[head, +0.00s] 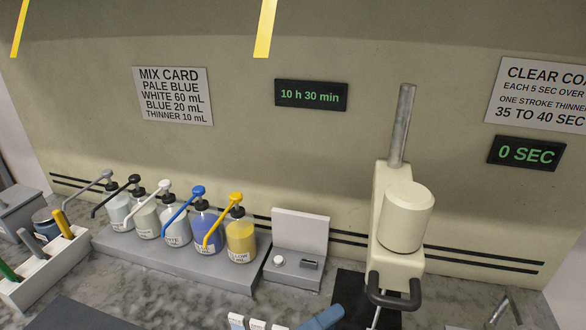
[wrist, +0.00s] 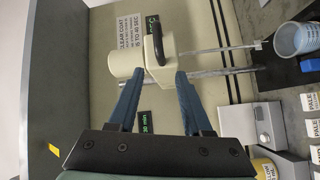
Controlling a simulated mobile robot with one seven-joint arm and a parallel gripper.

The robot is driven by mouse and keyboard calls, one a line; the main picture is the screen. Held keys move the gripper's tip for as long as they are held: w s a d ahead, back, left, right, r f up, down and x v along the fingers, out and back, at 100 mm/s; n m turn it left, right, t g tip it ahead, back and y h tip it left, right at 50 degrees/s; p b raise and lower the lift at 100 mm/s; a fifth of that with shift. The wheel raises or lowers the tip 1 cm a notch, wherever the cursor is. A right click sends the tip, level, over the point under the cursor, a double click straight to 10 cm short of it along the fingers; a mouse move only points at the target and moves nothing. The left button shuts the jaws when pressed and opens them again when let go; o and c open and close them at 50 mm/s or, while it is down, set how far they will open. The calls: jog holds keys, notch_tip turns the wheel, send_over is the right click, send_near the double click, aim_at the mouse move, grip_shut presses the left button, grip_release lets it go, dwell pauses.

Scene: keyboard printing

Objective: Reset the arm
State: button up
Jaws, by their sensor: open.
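My gripper (wrist: 157,78) is open in the wrist view, with its two blue fingers apart and nothing held between them. A cream machine head with a black loop handle (wrist: 155,48) appears beyond the fingertips; its exact distance from them is unclear. In the head view, a blue piece at the bottom edge (head: 322,318) looks like one of my fingers, below and left of the cream machine (head: 403,218). The rest of my arm is outside the head view.
Several pump bottles, including a yellow one (head: 240,240), stand on a grey stand. A white box (head: 300,232) sits right of them. A timer (head: 527,153) reads 0 SEC. Brush-like tools stand in a white rack (head: 55,275).

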jog(key=w+a+r+m+t+y+b, duration=0.15)
jog(key=w+r+t+y, duration=0.3)
jog(key=r, duration=0.45)
jog(key=w+r+m+t+y, duration=0.2)
jog(key=w+r+t+y, duration=0.25)
jog(key=r, duration=0.45)
jog(key=s+a+r+t+y, duration=0.1)
jog(key=s+r+t+y, duration=0.2)
jog(key=r, duration=0.6)
jog(key=s+a+r+t+y, duration=0.1)
jog(key=s+r+t+y, duration=0.2)
jog(key=s+r+t, duration=0.2)
jog(key=s+r+b, duration=0.1)
jog(key=s+r, duration=0.2)
jog(key=r, duration=0.1)
jog(key=shift+s+r, duration=0.15)
jog(key=shift+r, duration=0.25)
